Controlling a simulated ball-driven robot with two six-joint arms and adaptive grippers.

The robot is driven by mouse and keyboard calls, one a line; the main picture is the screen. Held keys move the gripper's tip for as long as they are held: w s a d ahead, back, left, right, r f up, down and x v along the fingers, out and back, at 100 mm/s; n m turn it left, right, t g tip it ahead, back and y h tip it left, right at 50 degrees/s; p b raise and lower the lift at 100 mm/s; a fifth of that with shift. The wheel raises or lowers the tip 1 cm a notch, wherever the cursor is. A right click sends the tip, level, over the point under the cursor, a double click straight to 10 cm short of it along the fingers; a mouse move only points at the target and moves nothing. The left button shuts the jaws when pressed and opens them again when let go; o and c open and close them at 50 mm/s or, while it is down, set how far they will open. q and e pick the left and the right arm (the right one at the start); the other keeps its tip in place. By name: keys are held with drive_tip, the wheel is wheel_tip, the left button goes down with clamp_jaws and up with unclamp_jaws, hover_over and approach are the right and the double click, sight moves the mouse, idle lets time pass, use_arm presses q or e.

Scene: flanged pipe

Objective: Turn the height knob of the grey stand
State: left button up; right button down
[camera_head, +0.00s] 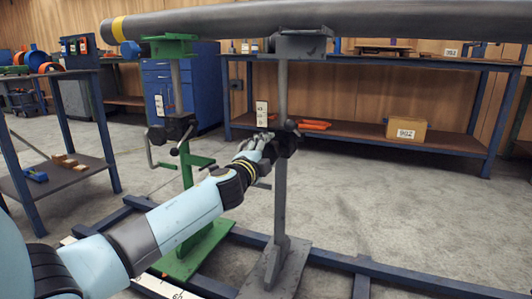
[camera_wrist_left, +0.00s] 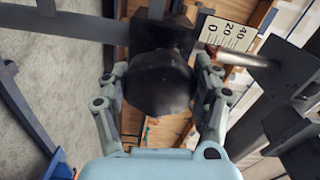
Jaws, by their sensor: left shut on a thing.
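The grey stand (camera_head: 280,200) stands upright in the middle of the head view, its head under the long grey pipe (camera_head: 340,19). Its dark round height knob (camera_head: 286,143) sits partway up the post. My left gripper (camera_head: 267,141) reaches in from the left and is at the knob. In the left wrist view the black knob (camera_wrist_left: 158,82) lies between the two fingers of my left gripper (camera_wrist_left: 162,84), which are shut on it. A white scale plate with numbers (camera_wrist_left: 229,36) shows beside it. My right gripper is not in view.
A green stand (camera_head: 181,100) with a crank handle holds the pipe to the left. Blue floor rails (camera_head: 340,262) run under the stands. A blue bench with a cardboard box (camera_head: 406,129) on its shelf is behind. The floor to the right is clear.

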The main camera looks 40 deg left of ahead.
use_arm(q)
drive_tip(key=shift+f, duration=0.15)
drive_tip(key=o, duration=1.2)
drive_tip(key=shift+d, duration=0.1)
drive_tip(key=v, duration=1.2)
